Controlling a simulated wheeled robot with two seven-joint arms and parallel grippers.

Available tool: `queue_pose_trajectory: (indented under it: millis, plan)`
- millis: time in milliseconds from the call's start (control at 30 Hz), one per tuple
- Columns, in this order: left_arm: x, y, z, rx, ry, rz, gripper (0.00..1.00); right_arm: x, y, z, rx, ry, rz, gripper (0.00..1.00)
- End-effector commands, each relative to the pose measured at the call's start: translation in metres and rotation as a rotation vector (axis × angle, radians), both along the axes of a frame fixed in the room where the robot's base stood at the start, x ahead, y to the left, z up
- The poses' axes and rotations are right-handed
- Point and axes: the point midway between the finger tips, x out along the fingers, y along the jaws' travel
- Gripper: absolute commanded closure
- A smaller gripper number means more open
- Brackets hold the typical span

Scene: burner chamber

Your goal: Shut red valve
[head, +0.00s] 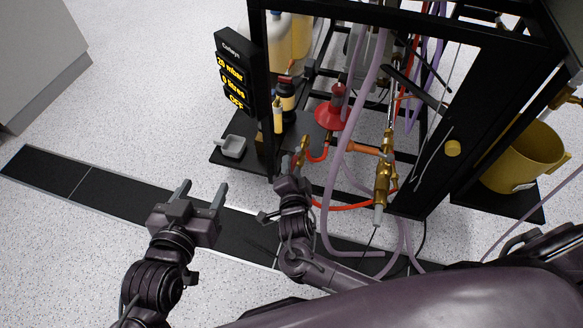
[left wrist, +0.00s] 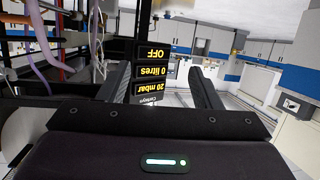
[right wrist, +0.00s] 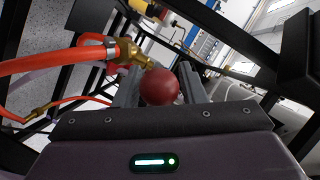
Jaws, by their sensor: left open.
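The red valve shows in the right wrist view as a round red knob (right wrist: 160,87) beside a brass fitting (right wrist: 130,52) with an orange-red hose. My right gripper (right wrist: 161,80) has its fingers on either side of the knob, with no clear gap, and looks shut on it. My left gripper (head: 204,192) is open and empty, over the floor left of the rig.
The black rig frame (head: 262,90) stands close to my right gripper. A display panel (head: 232,72) reads 20 mbar, 0 litres, OFF. Brass fittings (head: 384,170), pale hoses (head: 335,190) and a yellow bucket (head: 522,158) are to the right. Floor at the left is clear.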

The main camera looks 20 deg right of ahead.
Motion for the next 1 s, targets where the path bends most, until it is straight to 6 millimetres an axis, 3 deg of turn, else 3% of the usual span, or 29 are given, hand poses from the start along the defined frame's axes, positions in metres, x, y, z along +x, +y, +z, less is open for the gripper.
queue_pose_trajectory:
  millis: [200,433,733,1000]
  plan:
    - [0.0047,-0.0006,0.0128,-0.024,-0.056,0.004,0.42,0.0067,-0.002,-0.0014,0.0,0.0,0.0,0.63]
    - [0.0049,-0.0006,0.0138,-0.025,-0.059,0.004,0.42,0.0069,-0.0021,-0.0014,0.0,0.0,0.0,0.63]
    - [0.0047,-0.0008,0.0136,-0.025,-0.059,0.003,0.42,0.0066,-0.0022,-0.0014,0.0,0.0,-0.001,1.0]
    - [0.0031,-0.0004,0.0096,-0.013,-0.033,0.002,0.42,0.0061,-0.004,-0.0009,-0.002,0.0,0.011,1.0]
